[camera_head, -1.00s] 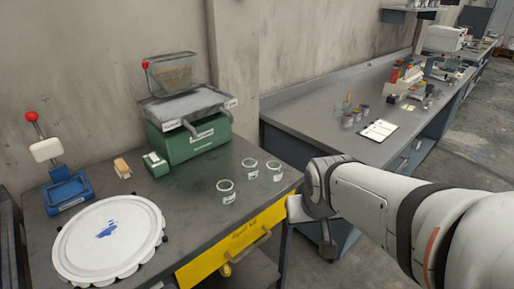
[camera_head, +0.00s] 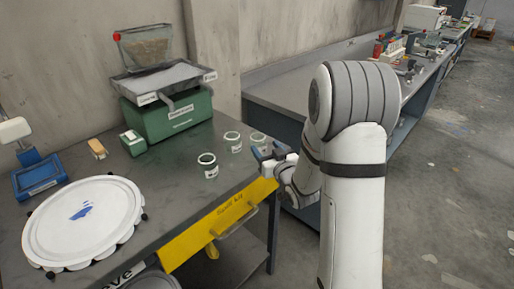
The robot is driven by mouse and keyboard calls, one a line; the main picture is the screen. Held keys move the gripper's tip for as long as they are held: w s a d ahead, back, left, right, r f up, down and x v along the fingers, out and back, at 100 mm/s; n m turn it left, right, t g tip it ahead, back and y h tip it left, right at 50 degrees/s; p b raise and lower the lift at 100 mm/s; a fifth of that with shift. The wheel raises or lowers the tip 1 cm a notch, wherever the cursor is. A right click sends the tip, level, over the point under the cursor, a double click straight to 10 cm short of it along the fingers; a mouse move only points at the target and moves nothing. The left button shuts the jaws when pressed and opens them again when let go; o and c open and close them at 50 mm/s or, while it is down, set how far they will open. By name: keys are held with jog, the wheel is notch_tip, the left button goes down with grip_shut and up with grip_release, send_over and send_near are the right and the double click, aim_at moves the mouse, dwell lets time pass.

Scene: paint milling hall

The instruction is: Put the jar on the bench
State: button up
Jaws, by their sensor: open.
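Three small pale jars with white labels stand upright on the near dark-topped bench (camera_head: 165,185). One jar (camera_head: 208,166) is nearest the front, a second jar (camera_head: 233,142) is behind it, and a third jar (camera_head: 257,139) is at the right. My gripper (camera_head: 264,156) is open at the bench's right edge, just in front of the third jar and partly overlapping it in the picture. I cannot tell whether it touches that jar. Another bench (camera_head: 270,88) runs along the wall behind, partly hidden by my arm.
A green scale (camera_head: 172,124) carries a tray and a clear hopper (camera_head: 145,48). A round white lid-like disc (camera_head: 82,220) covers the front left of the near bench. A yellow drawer front (camera_head: 220,222) faces forward. Clear floor lies at the right.

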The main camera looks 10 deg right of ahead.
aim_at(256, 138)
jog(key=p+x, duration=0.1)
jog(key=x, duration=0.6)
jog(key=shift+w+a+p, duration=0.3)
jog(key=shift+w+p, duration=0.05)
jog(key=shift+p, duration=0.05)
jog(key=shift+c, duration=0.3)
